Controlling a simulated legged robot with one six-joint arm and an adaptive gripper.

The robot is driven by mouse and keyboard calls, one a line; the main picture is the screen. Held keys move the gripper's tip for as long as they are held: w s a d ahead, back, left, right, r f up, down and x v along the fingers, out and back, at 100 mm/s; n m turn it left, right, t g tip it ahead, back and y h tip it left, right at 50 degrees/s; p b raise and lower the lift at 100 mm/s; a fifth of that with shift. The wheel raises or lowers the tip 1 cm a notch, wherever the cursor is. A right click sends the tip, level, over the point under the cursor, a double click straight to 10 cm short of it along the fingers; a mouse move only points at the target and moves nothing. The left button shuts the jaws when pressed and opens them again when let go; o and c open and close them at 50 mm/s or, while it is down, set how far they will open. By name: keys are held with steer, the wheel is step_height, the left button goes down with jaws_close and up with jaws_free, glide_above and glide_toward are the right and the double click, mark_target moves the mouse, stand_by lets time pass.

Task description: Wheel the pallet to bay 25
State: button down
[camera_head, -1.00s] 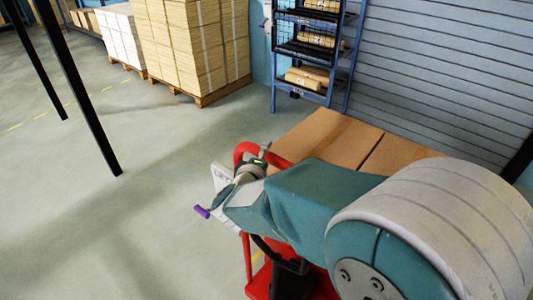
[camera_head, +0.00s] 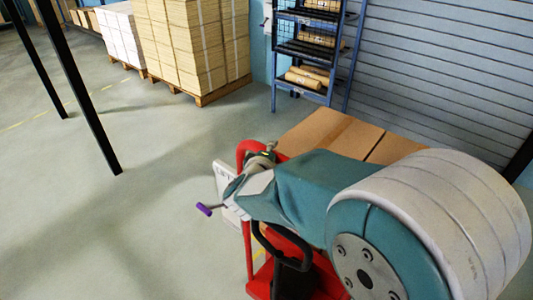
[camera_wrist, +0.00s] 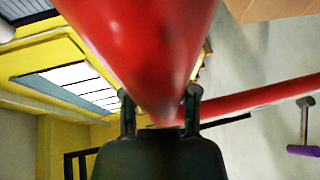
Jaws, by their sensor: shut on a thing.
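A red pallet truck (camera_head: 247,235) stands below and beside my arm, its lower part partly hidden by the arm. Its red looped handle (camera_head: 245,149) rises at my gripper (camera_head: 262,158). In the wrist view, my gripper (camera_wrist: 160,112) is shut on a thick red bar (camera_wrist: 140,40) between its two dark fingers. Brown cardboard boxes (camera_head: 318,131) sit behind my arm; the pallet under them is hidden. A purple-ended lever (camera_head: 204,209) and a white plate (camera_head: 223,180) show beside the handle. No bay number is readable.
Stacked cardboard on a wooden pallet (camera_head: 225,92) stands at the back. A blue shelf rack (camera_head: 275,90) with rolls is beside the shuttered wall (camera_head: 440,75). Dark posts (camera_head: 85,100) stand at left. The floor (camera_head: 90,230) at left and centre is clear.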

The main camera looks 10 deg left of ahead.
steer(key=w+d, duration=0.3)
steer(key=w, duration=0.2)
steer(key=shift+w+d+r, duration=0.2)
steer(key=shift+w+d, duration=0.2)
steer(key=shift+c, duration=2.4)
jaws_free()
steer(key=shift+s+r, duration=0.1)
steer(key=shift+s, duration=0.1)
steer(key=shift+o, duration=0.6)
steer(key=shift+s+a, duration=0.15)
steer(key=v, duration=1.2)
steer(key=shift+a+f, duration=0.25)
steer(key=shift+a, duration=0.1)
